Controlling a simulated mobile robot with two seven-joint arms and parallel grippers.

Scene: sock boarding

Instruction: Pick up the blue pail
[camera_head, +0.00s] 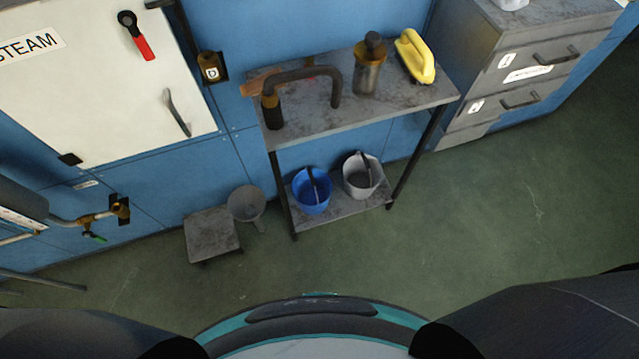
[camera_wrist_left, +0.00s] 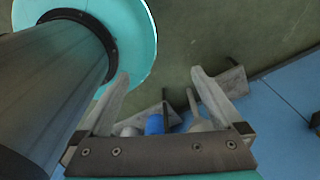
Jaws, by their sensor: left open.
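The blue pail (camera_head: 310,203) stands upright on the lower shelf of a grey metal table, at its left side, with a dark handle across its top. It also shows small in the left wrist view (camera_wrist_left: 154,125), between and beyond the fingers, partly hidden by the gripper body. My left gripper (camera_wrist_left: 160,74) is open with nothing between its fingertips, apart from the pail. The left gripper does not show in the head view, and my right gripper is in neither view.
A grey pail (camera_head: 361,183) stands close right of the blue one. The table's upper shelf (camera_head: 325,123) overhangs them, with legs at the sides. A funnel-like grey vessel (camera_head: 246,203) and low stool (camera_head: 212,235) stand left. The green floor in front is clear.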

